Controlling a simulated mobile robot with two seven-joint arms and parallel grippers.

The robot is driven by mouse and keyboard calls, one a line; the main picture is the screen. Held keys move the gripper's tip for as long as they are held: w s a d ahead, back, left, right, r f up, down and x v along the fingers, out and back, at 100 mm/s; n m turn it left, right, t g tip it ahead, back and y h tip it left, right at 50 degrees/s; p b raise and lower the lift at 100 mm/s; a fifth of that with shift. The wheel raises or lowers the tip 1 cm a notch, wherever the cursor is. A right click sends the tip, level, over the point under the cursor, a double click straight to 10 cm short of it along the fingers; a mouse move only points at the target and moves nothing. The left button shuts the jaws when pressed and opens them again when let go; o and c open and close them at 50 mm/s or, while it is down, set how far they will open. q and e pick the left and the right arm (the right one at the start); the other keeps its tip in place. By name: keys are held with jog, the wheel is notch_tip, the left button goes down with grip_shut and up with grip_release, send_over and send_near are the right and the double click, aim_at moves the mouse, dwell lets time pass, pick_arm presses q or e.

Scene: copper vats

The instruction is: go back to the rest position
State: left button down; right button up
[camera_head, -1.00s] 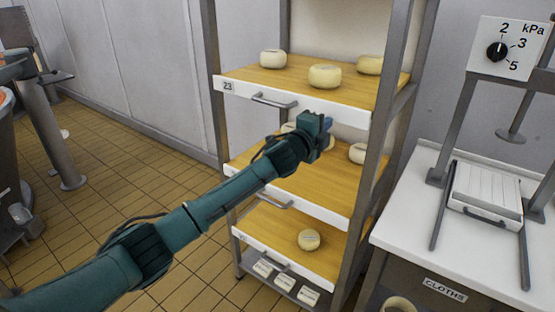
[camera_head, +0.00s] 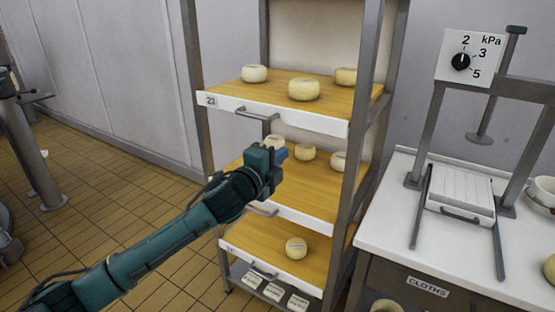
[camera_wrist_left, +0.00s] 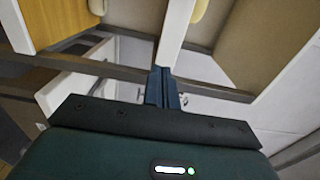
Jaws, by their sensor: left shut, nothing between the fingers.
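My left gripper (camera_head: 281,154) is at the end of the teal arm that comes in from the lower left. It is in front of the middle shelf of the cheese rack, shut and empty. In the left wrist view its two dark blue fingers (camera_wrist_left: 163,88) are together with nothing between them. The rack's middle shelf (camera_head: 312,190) holds a few pale cheeses, partly hidden behind the gripper. My right gripper is in neither view.
The upper shelf (camera_head: 330,122) with its handle juts out above the gripper. A lower shelf (camera_head: 262,238) holds one cheese (camera_head: 296,248). To the right is a white counter (camera_head: 395,222) with a press (camera_head: 460,192) and a dial box (camera_head: 468,58). Tiled floor (camera_head: 120,190) lies open at left.

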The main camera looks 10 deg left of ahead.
pick_arm(q)
jog(key=s+d+f+n+g, duration=0.15)
jog(key=s+f+n, duration=0.25)
jog(key=s+f, duration=0.4)
jog(key=s+d+f+n+g, duration=0.15)
jog(key=s+f+n, duration=0.35)
jog(key=f, duration=0.5)
jog(key=s+a+f+n+g+y, duration=0.1)
jog(key=s+f+n, duration=0.4)
jog(key=s, duration=0.5)
jog(key=s+a+f+n+g+y, duration=0.1)
jog(key=s+a+f+n, duration=0.3)
jog(key=s+f, duration=0.4)
jog(key=s+n+g, duration=0.1)
jog(key=s, duration=0.2)
jog(key=shift+a+f+y, duration=0.15)
jog(key=shift+a+y, duration=0.2)
jog(key=shift+y, duration=0.05)
